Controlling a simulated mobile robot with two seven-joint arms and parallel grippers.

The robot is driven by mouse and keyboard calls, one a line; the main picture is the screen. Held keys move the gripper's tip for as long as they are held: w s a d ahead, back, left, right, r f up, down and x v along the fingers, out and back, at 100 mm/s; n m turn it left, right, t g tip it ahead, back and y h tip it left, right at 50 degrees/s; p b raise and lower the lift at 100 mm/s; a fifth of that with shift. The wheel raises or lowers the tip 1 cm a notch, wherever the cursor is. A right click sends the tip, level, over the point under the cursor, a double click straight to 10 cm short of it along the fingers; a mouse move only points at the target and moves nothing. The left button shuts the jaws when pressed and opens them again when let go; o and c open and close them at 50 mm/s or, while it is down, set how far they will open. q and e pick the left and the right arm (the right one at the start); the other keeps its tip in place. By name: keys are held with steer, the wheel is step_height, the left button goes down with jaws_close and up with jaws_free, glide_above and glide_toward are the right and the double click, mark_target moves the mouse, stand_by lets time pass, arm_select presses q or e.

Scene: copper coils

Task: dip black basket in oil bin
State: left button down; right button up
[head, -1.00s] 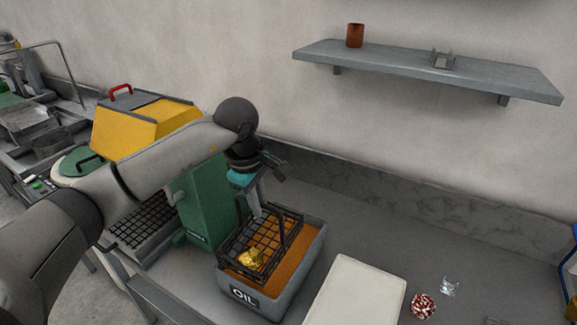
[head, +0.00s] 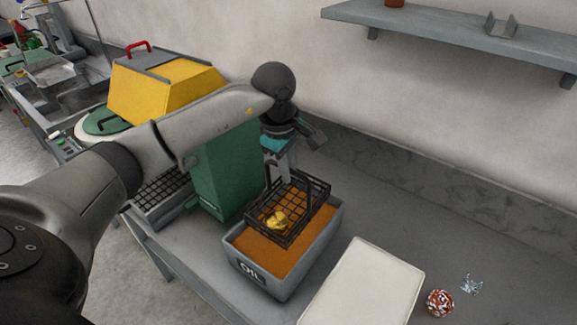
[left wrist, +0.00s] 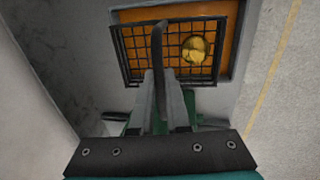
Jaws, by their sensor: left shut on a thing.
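The black wire basket (head: 304,205) is over the orange oil of the grey oil bin (head: 259,270), towards its back part. A shiny gold lump (head: 277,219) lies in the basket. My left gripper (head: 291,173) is shut on the basket's upright handle, which also shows between the fingers (left wrist: 160,85) in the left wrist view. There the basket (left wrist: 178,27) overlaps the bin's rim, with orange oil visible through the mesh. The basket looks roughly level and at or above rim height; I cannot tell whether its bottom touches the oil. My right gripper is not in view.
A green box-shaped unit (head: 225,172) stands close left of the bin, with a yellow hood (head: 160,88) behind. A cream board (head: 365,285) lies right of the bin. A red-and-white ball (head: 439,302) and a small clear piece (head: 471,284) lie farther right. A wall shelf (head: 450,38) hangs above.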

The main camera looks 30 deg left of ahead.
mark_target(289, 210)
arm_select(q)
steer(key=shift+f+b, duration=4.7)
steer(key=shift+f, duration=1.25)
steer(key=shift+r, duration=0.1)
steer(key=shift+r+p, duration=3.7)
steer(key=shift+r, duration=1.6)
steer(key=shift+r+p, duration=0.4)
steer(key=shift+r, duration=0.25)
steer(key=shift+r+p, duration=0.9)
steer(key=shift+r, duration=0.6)
